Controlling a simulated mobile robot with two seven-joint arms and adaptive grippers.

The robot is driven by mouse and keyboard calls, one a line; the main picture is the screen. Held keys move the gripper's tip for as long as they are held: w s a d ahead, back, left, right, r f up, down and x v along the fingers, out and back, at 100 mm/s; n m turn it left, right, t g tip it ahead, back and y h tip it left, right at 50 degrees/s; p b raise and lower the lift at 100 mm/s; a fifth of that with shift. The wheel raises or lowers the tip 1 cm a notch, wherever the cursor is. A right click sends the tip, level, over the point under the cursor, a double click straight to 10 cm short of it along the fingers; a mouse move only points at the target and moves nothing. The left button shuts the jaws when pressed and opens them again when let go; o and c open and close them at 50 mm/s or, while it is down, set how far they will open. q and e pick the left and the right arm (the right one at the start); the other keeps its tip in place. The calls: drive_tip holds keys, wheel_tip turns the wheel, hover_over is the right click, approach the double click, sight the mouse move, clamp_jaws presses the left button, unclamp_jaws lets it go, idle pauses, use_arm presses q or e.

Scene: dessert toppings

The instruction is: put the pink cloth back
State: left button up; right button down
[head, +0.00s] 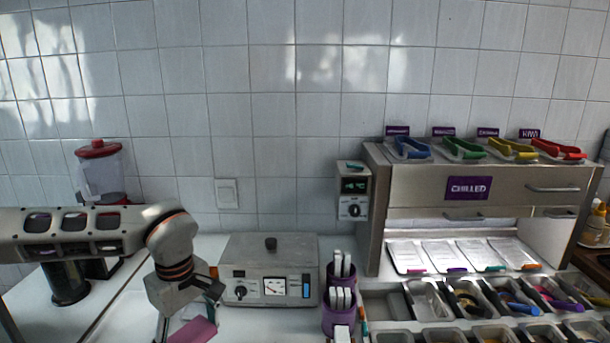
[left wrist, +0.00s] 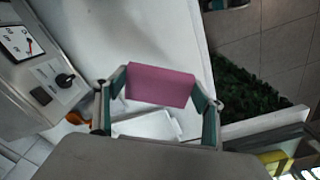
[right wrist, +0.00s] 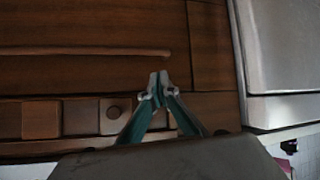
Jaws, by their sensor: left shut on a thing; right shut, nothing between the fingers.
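The pink cloth (head: 194,331) is at the bottom of the head view, at the end of my left arm. In the left wrist view it shows as a flat pink rectangle (left wrist: 161,85) between the fingertips of my left gripper (left wrist: 160,88), which is shut on it. A white tray (left wrist: 147,126) lies below the cloth on the white counter; the gap between cloth and tray is hard to judge. My right gripper (right wrist: 159,88) is shut and empty in front of brown wooden panels; it is not in the head view.
A grey box with a dial (head: 270,270) stands right of my left gripper, beside purple cups (head: 339,299) of white sticks. Topping bins (head: 435,297) and the chilled cabinet (head: 480,188) fill the right. A red-lidded blender (head: 100,170) stands at the back left. The counter's edge (left wrist: 203,50) is near the cloth.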

use_arm(q)
drive_tip(key=s+m, duration=0.1)
drive_tip(key=m, duration=0.1)
drive_tip(key=s+a+m, duration=0.1)
drive_tip(key=m, duration=0.2)
drive_tip(key=s+m, duration=0.2)
drive_tip(key=shift+a+r+m, duration=0.2)
drive_tip(key=shift+r+m, duration=0.15)
drive_tip(key=shift+m, duration=0.05)
drive_tip(key=s+m, duration=0.2)
drive_tip(key=m, duration=0.1)
drive_tip(key=shift+a+r, duration=0.1)
drive_tip(key=shift+a, duration=0.1)
drive_tip(key=shift+w, duration=0.15)
